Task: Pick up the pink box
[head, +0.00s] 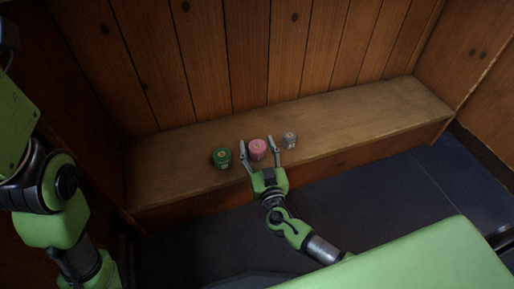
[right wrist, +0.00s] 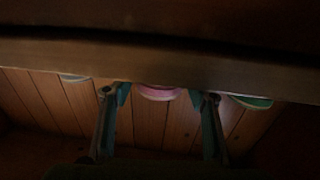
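The pink box (head: 258,149) is a small, round, lidded container standing on the wooden bench (head: 370,115). My right gripper (head: 257,144) is open, with one finger on each side of the pink box in the head view; I see no clear contact. In the right wrist view the pink box (right wrist: 158,92) shows between the two spread fingers of my right gripper (right wrist: 158,95), partly hidden behind the dark bench edge. My left arm is at the left of the head view, but its gripper is not in view.
A green round container (head: 222,157) stands just left of the right gripper's left finger. A grey container (head: 290,139) stands to the right of the other finger. A plank wall (head: 230,60) rises behind the bench. The bench's right part is clear.

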